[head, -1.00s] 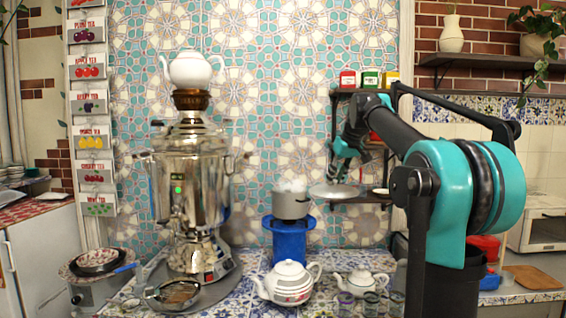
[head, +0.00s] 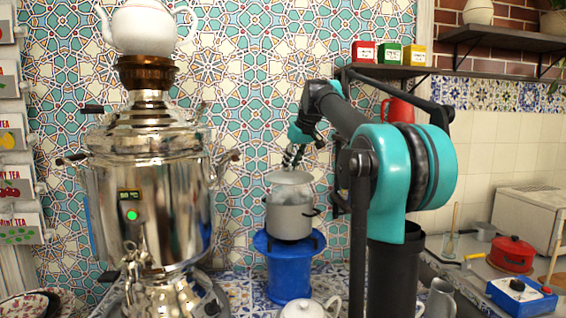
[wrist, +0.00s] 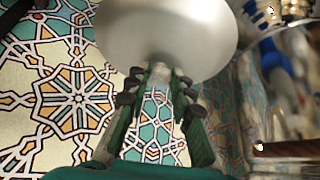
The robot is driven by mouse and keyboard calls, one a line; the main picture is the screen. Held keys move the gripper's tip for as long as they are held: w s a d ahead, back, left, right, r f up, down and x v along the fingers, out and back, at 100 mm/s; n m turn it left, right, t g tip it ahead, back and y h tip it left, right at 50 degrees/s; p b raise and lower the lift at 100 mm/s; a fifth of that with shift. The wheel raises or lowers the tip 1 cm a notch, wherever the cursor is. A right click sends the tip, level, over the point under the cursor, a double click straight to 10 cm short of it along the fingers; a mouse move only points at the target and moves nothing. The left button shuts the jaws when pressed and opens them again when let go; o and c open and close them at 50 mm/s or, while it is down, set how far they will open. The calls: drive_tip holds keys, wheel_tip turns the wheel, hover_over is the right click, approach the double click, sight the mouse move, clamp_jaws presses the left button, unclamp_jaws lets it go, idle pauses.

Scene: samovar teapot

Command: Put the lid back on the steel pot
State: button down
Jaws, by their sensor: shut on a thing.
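The steel pot (head: 289,218) stands upright on a blue stand (head: 288,272) in the head view. The pale round lid (head: 289,177) is at the pot's mouth, over its upper part; I cannot tell whether it touches the rim. My gripper (head: 291,162) is shut on the lid from above. In the wrist view, the fingers (wrist: 158,82) close on the lid's near side, and the lid (wrist: 165,35) fills the top middle. The pot is not clearly visible in the wrist view.
A large samovar (head: 160,190) with a white teapot (head: 148,27) on top stands left of the pot. Another white teapot (head: 302,308) shows at the bottom edge. A shelf (head: 400,72) with small boxes hangs at the upper right. A red pot (head: 512,254) sits farther right.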

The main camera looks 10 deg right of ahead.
drive_tip(key=shift+f, duration=3.2)
drive_tip(key=shift+f, duration=0.1)
drive_tip(key=c, duration=0.7)
unclamp_jaws()
drive_tip(key=shift+c, duration=0.2)
drive_tip(key=shift+r, duration=3.5)
